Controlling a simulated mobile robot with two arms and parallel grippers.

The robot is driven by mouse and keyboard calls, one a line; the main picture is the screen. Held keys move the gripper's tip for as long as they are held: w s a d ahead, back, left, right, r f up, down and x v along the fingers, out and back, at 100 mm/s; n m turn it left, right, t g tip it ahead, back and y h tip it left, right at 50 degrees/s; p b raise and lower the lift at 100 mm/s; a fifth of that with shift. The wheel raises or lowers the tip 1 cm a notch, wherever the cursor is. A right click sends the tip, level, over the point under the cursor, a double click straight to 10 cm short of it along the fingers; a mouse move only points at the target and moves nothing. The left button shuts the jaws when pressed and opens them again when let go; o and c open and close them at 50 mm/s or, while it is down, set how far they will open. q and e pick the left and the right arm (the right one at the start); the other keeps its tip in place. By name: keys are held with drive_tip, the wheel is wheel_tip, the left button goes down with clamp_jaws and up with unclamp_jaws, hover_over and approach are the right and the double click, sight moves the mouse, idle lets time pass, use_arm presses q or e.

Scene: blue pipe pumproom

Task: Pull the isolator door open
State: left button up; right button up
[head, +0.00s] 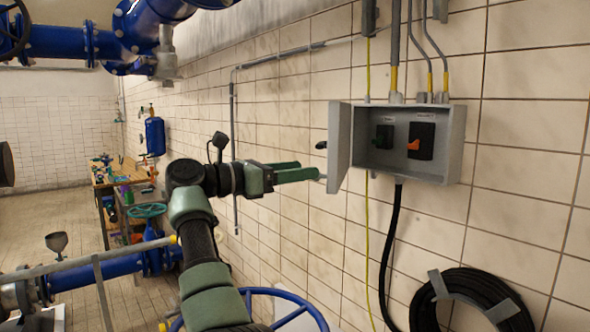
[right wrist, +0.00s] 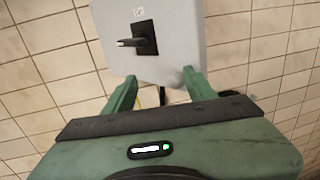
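The grey isolator box (head: 436,170) is on the tiled wall, with its door (head: 342,135) swung out on the left side and the interior showing. Inside are a dark switch (head: 384,137) and a black switch with an orange lever (head: 416,147). The door's black handle (head: 321,145) sticks out from its outer face. My right gripper (head: 320,174) is at the door's lower outer side. In the right wrist view its fingers (right wrist: 160,82) are spread, near the lower edge of the door (right wrist: 115,55); contact is unclear. My left gripper is out of view.
Conduits (head: 415,50) enter the box from above, and a black cable (head: 390,260) hangs below it. A coiled black hose (head: 470,300) hangs at lower right. A workbench (head: 120,178) stands farther back.

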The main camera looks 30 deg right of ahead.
drive_tip(key=shift+d+f, duration=0.2)
drive_tip(key=shift+f, duration=0.05)
